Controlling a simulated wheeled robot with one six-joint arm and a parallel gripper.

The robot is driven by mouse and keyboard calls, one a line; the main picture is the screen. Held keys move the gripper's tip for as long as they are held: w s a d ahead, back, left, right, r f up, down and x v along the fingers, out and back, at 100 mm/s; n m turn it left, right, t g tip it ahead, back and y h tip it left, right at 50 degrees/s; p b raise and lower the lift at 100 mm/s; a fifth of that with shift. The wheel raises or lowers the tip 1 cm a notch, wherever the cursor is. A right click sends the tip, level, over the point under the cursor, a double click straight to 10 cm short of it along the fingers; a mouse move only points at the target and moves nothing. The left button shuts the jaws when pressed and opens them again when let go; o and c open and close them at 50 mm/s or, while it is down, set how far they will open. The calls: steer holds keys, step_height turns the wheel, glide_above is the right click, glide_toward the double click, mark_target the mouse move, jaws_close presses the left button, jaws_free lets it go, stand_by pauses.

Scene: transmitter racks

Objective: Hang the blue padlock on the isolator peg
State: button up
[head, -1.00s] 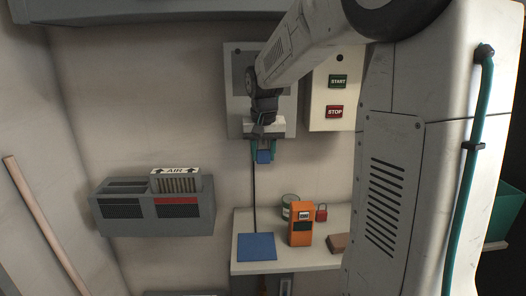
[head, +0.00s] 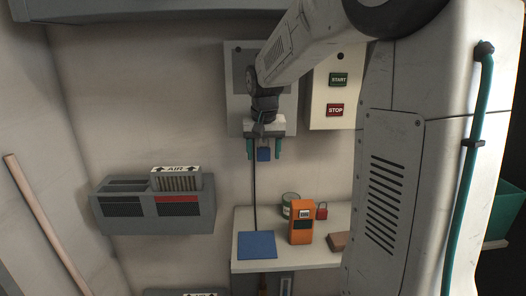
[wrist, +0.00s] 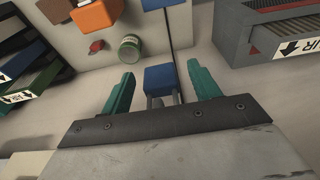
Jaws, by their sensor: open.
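In the wrist view the blue padlock (wrist: 160,79) sits between the two teal fingers of my gripper (wrist: 163,88), with a gap on each side. Its body points away from my wrist and its grey shackle legs run back toward the gripper's dark bar. My gripper is open and does not touch the padlock's sides. The peg and the top of the shackle are hidden behind my gripper.
A shelf (head: 300,259) below holds a blue mat (head: 257,245), an orange device (head: 301,222), a green tin (head: 290,204), a red padlock (head: 321,211) and a brown block (head: 339,241). A START/STOP panel (head: 333,92) is at right, an air vent unit (head: 155,210) at left.

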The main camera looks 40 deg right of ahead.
mark_target(264, 140)
steer(key=r, duration=0.5)
steer(key=s+r, duration=0.1)
steer(key=r, duration=0.1)
steer(key=shift+s+a+r, duration=0.1)
steer(key=shift+a+r, duration=0.3)
steer(key=shift+s+f, duration=0.1)
steer(key=shift+f, duration=0.1)
steer(key=s+a+f+n, duration=0.2)
steer(key=s+a, duration=0.3)
steer(key=s, duration=0.4)
steer(key=s+a+f+n, duration=0.2)
steer(key=s+a, duration=0.4)
steer(key=s, duration=0.3)
steer(key=s+a+f+n+y, duration=0.1)
steer(key=s+a+f, duration=0.3)
steer(key=s, duration=0.4)
steer(key=shift+s+a+n, duration=0.4)
steer(key=shift+a+n, duration=0.5)
